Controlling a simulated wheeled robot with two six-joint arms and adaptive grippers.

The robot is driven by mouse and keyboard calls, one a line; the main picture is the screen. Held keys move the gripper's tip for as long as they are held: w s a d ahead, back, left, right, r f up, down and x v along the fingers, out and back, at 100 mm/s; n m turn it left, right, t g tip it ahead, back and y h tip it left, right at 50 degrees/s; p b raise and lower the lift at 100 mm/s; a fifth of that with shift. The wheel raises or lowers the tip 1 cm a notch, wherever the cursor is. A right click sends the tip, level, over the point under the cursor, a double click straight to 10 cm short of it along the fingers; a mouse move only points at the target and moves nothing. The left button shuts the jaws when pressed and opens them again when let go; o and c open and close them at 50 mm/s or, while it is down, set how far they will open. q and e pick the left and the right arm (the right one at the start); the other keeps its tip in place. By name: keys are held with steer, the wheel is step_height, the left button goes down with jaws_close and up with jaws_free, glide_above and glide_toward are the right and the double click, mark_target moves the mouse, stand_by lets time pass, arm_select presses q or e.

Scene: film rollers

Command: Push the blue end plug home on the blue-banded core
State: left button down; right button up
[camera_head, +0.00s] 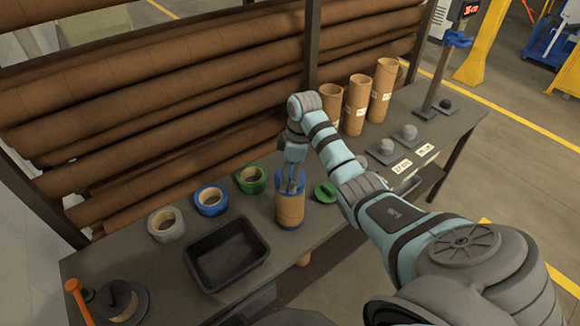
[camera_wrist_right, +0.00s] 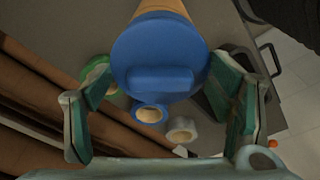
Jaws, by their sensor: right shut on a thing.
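The blue-banded core (camera_head: 290,211) is a tan tube standing upright on the grey table, with blue at its foot. The blue end plug (camera_head: 280,176) is at its top; in the right wrist view the plug (camera_wrist_right: 160,58) is a blue disc with a raised bar across it, covering the core's end. My right gripper (camera_head: 292,182) reaches down at the plug from above. In the right wrist view its fingers (camera_wrist_right: 163,115) stand on either side of the plug, shut on it. Whether a gap remains under the plug's rim cannot be told. My left gripper is not in view.
A green plug (camera_head: 326,192) lies just right of the core. Green (camera_head: 240,181), blue (camera_head: 199,203) and grey (camera_head: 153,229) tape rolls lie to the left. A black tray (camera_head: 203,278) is in front. Three tan cores (camera_head: 355,106) stand behind my right arm. Brown rolls (camera_head: 140,130) line the back.

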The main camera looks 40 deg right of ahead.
steer(key=shift+f, duration=0.35)
stand_by(0.5)
stand_by(0.4)
steer(key=o, duration=1.2)
steer(key=shift+r, duration=0.15)
steer(key=shift+r, duration=3.4)
